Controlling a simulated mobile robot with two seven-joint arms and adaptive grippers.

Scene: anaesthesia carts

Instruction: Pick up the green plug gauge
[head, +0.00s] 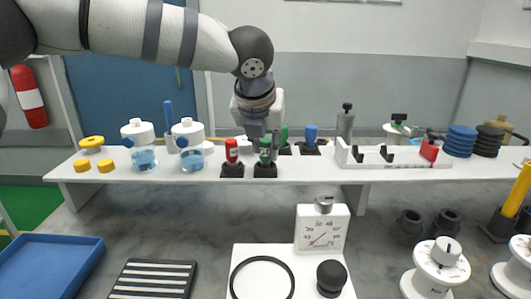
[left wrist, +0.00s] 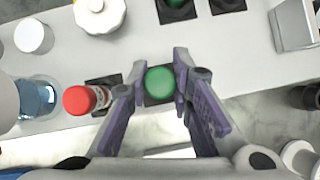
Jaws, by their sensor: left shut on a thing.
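The green plug gauge (head: 265,151) stands upright in a black square base on the white shelf, in the middle of the head view. My left gripper (head: 263,140) comes down on it from above. In the left wrist view the round green top of the gauge (left wrist: 160,82) sits between the two fingers of the left gripper (left wrist: 160,86), which are shut on it. The gauge appears to be still at its base; its lower part is partly hidden by the fingers. My right gripper is not in view.
A red plug gauge (head: 231,151) stands in its own base close to the left. Another green-topped piece (head: 284,137) and a blue one (head: 311,134) stand behind. A white rack (head: 385,158) is to the right. Two flasks with blue liquid (head: 145,157) are to the left.

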